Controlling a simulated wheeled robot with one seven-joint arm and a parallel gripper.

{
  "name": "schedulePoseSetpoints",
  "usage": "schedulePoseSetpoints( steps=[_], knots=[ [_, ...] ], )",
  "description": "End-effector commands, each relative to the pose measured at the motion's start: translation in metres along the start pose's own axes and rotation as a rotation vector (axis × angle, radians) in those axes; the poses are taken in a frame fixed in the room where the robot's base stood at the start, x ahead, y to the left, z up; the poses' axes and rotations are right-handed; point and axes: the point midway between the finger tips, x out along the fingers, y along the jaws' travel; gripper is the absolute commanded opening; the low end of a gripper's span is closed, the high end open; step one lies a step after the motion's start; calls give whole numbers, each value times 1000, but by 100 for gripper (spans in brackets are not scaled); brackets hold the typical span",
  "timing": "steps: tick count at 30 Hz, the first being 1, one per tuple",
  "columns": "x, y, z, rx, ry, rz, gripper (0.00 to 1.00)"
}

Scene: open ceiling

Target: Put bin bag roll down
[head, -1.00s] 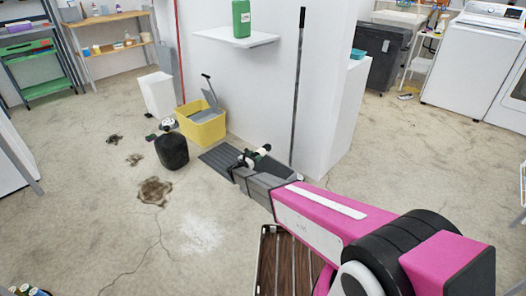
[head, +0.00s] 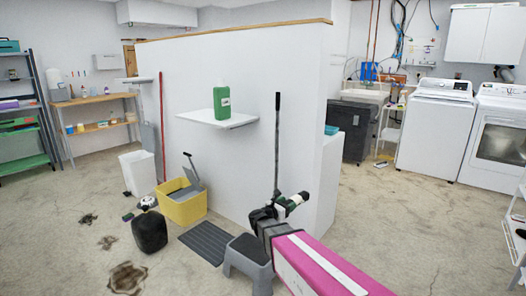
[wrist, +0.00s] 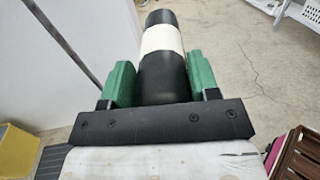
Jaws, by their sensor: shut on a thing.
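The bin bag roll (wrist: 165,75) is black with a white band around it. In the wrist view it lies between the two green fingers of my gripper (wrist: 160,84), its far end pointing away from me. My gripper is shut on it. In the head view my gripper (head: 292,202) is raised in front of the white partition wall, to the right of the wall shelf (head: 216,119) and lower than it. The roll is small there and partly hidden by the fingers.
A green bottle (head: 222,101) stands on the shelf. A grey step stool (head: 243,256), a dark ribbed mat (head: 205,242), a yellow mop bucket (head: 184,209) and a black rounded container (head: 149,232) are on the floor below. A dark pole (head: 277,140) leans upright by the wall.

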Motion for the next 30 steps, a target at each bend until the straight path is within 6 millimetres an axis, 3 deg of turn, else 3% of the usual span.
schedulePoseSetpoints(
  steps=[1, 6, 12, 16, 20, 23, 30],
  knots=[
    [-4, -32, 20, 3, -1, -16, 24],
    [-7, -90, 60, 3, 0, -54, 24],
    [-10, -127, 84, 2, 2, -79, 24],
    [-10, -134, 89, 1, 3, -85, 24],
    [-8, -125, 84, 0, 3, -81, 24],
    [-4, -102, 71, -1, 3, -68, 24],
    [4, -13, 12, -3, 1, -14, 24]
  ],
)
